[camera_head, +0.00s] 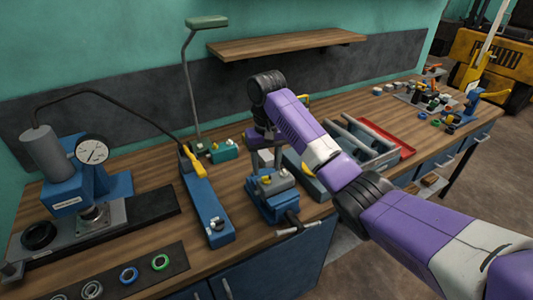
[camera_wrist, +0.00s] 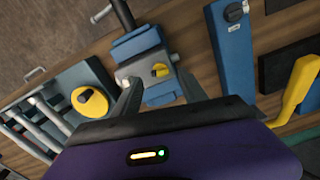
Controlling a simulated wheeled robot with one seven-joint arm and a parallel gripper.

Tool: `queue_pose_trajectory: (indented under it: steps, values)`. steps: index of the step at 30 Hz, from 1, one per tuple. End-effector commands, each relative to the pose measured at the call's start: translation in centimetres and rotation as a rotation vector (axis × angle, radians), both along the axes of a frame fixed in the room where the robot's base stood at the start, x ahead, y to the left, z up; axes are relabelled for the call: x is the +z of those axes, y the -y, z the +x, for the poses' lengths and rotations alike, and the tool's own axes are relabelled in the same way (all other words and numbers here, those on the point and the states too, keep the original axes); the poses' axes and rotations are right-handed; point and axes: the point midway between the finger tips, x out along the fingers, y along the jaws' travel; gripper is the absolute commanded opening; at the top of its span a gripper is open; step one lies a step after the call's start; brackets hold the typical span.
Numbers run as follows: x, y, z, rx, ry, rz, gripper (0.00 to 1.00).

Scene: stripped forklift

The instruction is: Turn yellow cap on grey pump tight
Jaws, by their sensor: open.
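The grey pump (camera_head: 281,180) is a small block held in a blue vise (camera_head: 277,203) near the bench's front edge. A small yellow cap (camera_head: 265,180) sits on its top. In the wrist view the grey pump (camera_wrist: 133,70) and the yellow cap (camera_wrist: 160,70) show beyond my fingertips. My gripper (camera_wrist: 157,88) is open and empty, with one finger on either side below the cap in the picture. In the head view my gripper (camera_head: 264,157) points down just above and behind the pump. I see no contact with the cap. Its thread is hidden.
A grey box with a larger yellow round part (camera_wrist: 90,103) stands close beside the vise. A blue fixture with a yellow handle (camera_head: 198,168) is left of it. A red tray (camera_head: 404,153) lies to the right. The press with a gauge (camera_head: 92,150) is far left.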

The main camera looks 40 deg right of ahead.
Motion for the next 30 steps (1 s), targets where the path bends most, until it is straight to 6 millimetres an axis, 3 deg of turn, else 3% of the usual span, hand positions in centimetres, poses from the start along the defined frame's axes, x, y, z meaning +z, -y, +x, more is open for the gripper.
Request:
queue_pose_trajectory:
  steps: [12,30]
  values:
    - [4.4,0.1,0.1,0.0,0.003,-0.004,0.5]
    - [4.7,0.0,0.0,0.0,0.0,-0.001,0.5]
